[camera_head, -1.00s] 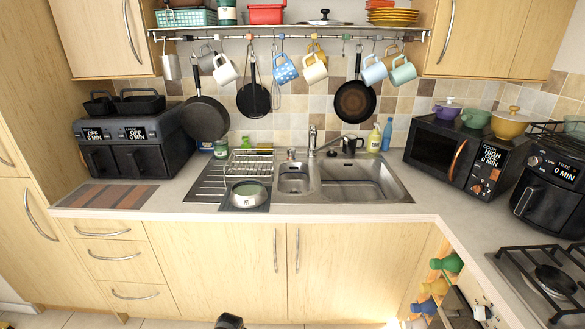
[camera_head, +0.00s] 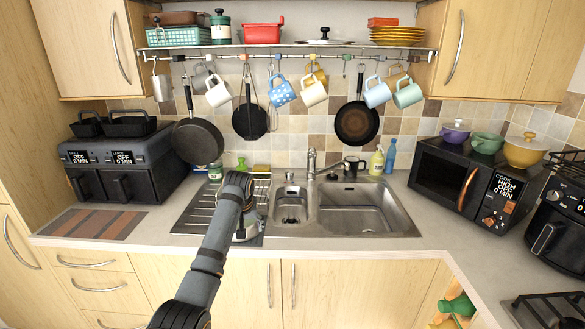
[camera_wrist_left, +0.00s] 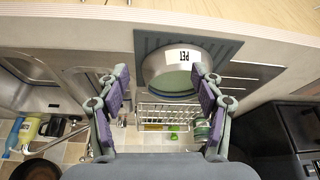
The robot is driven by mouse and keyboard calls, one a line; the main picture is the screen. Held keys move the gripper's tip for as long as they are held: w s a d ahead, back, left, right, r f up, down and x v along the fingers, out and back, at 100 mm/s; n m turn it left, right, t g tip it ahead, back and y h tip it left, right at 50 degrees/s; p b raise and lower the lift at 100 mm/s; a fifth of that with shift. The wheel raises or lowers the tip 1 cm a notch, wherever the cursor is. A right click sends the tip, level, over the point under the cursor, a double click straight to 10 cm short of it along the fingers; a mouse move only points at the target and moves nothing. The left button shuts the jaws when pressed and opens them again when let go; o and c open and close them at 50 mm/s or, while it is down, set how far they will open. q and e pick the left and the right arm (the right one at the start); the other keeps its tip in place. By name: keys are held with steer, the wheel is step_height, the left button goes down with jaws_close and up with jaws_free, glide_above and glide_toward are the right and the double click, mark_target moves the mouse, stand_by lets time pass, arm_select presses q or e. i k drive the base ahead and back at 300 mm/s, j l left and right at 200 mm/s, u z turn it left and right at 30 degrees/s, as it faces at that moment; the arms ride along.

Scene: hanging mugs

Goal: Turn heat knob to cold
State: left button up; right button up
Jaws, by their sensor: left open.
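A black microwave (camera_head: 465,182) stands at the right of the counter with an orange-lit handle. Its panel reads COOK, HIGH and 0 MIN, and a small orange-marked knob (camera_head: 488,221) sits low on it. Which way the knob points is too small to tell, and no knob is labelled heat or cold legibly. My left arm (camera_head: 222,240) reaches from the bottom to the sink's drainer, and hides much of its own gripper. In the wrist view my left gripper (camera_wrist_left: 159,76) is open and empty, facing a bowl marked PET (camera_wrist_left: 177,72). My right gripper is not shown.
The sink (camera_head: 362,212) lies at mid counter, with a dish rack (camera_wrist_left: 168,113) beside the bowl. Mugs and pans (camera_head: 357,122) hang from a rail above. An air fryer (camera_head: 562,225) stands right of the microwave, by a hob. A double fryer (camera_head: 122,165) is at left.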

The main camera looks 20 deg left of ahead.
mark_target(289, 174)
steer(key=i, duration=1.65)
